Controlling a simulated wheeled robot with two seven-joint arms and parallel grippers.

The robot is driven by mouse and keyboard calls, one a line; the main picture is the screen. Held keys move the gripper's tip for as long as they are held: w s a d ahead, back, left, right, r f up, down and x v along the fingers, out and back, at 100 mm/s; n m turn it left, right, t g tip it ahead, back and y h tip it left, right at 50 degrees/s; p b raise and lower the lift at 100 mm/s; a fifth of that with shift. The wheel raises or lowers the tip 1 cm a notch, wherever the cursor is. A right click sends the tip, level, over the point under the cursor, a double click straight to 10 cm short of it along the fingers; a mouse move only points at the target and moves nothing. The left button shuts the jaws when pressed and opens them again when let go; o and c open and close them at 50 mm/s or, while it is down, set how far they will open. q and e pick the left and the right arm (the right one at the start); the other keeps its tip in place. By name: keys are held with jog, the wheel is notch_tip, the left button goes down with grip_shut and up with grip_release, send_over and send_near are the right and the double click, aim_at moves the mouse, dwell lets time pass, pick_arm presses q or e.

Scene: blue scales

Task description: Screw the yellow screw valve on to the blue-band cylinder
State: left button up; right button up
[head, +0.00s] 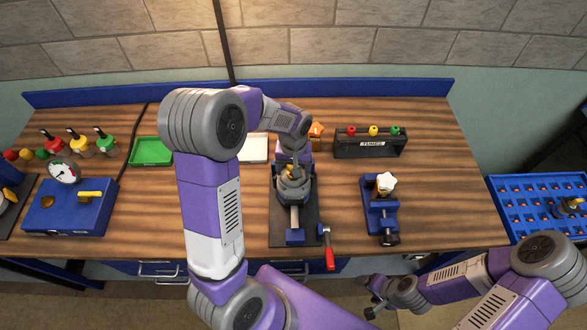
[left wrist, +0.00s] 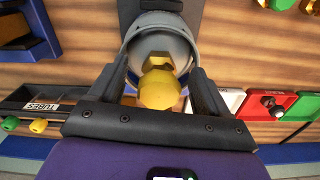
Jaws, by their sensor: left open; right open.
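In the left wrist view the yellow screw valve (left wrist: 160,88) sits between the fingers of my left gripper (left wrist: 158,72). The fingers are open, one on each side of it; I cannot tell whether they touch it. The valve shows in front of the round grey top of a cylinder (left wrist: 178,38); I cannot tell how far it is screwed on. In the head view this grey cylinder (head: 293,187) stands at the middle vise, under my left wrist. Its blue band is not clearly visible. My right gripper (head: 371,303) is open and empty, low in front of the table.
The vise's red handle (head: 329,259) juts towards the table front. A smaller blue vise (head: 382,215) stands to the right. A black tubes box (head: 370,144) is behind. A green tray (head: 152,151), several valves and a blue gauge box (head: 68,214) are at left.

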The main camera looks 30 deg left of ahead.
pick_arm(q)
notch_tip(320, 180, up, 7)
jog(key=shift+r, duration=0.1)
dwell(1.1)
